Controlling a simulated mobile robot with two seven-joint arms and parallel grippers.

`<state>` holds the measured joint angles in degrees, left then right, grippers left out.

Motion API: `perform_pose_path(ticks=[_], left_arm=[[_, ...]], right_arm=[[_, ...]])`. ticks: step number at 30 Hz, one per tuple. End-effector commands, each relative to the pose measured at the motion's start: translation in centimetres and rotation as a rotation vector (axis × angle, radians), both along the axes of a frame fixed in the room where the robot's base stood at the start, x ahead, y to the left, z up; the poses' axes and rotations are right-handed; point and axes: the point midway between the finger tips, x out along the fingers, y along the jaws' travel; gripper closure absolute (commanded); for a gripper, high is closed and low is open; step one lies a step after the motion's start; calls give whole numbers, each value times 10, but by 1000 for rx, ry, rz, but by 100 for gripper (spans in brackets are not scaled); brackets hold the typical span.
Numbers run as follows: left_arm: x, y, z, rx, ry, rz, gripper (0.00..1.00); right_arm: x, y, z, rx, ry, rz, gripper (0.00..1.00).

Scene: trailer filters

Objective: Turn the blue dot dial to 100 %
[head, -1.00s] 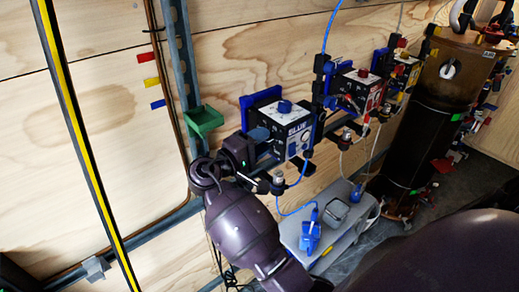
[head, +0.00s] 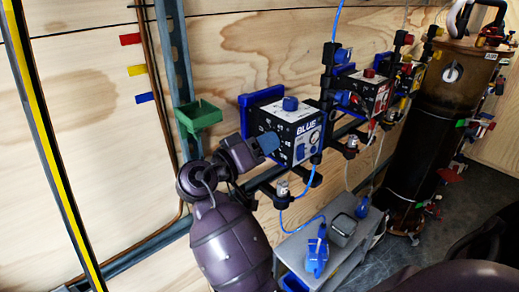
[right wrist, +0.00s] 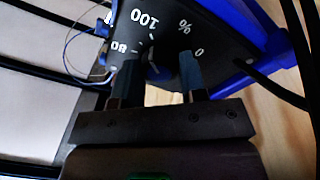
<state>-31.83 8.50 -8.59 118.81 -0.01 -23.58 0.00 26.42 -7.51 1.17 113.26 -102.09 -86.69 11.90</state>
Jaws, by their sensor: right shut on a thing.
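The box marked BLUE (head: 298,148) is mounted on the wall rail, with a blue knob (head: 290,103) on its top. My right gripper (head: 266,143) is at the box's left face, shut on the dial there. In the right wrist view, the right gripper's (right wrist: 160,72) two dark fingers stand on either side of the dial (right wrist: 153,70). The fingers hide most of it. The printed scale (right wrist: 150,20) shows 100, 80, 0 and a % sign. A pale mark shows between the fingers, but I cannot read its exact setting. My left gripper is not in view.
A red-knobbed box (head: 368,92) and a yellow box (head: 408,75) stand farther along the rail. A green holder (head: 199,116) is on the metal upright to the left. A grey cart (head: 290,250) stands below, and a tall dark cylinder (head: 445,120) at the right.

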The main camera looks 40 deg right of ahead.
Motion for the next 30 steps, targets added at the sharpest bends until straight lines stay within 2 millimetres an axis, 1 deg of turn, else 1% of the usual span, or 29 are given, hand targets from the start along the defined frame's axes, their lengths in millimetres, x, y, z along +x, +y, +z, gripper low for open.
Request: perform_pose_path(ticks=[1, 7, 13, 25, 26, 30], left_arm=[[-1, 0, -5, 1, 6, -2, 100], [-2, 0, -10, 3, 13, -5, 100], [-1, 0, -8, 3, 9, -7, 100], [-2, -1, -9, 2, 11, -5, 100], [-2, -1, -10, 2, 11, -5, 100], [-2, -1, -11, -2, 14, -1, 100]], right_arm=[[1, 0, -5, 4, -20, -2, 85], [0, 0, -3, 9, -96, -1, 85], [1, 0, -1, 11, -130, 0, 85], [0, 0, 0, 11, -136, -1, 85], [0, 0, 0, 11, -136, -1, 58], [0, 0, 0, 10, -136, 0, 37]])
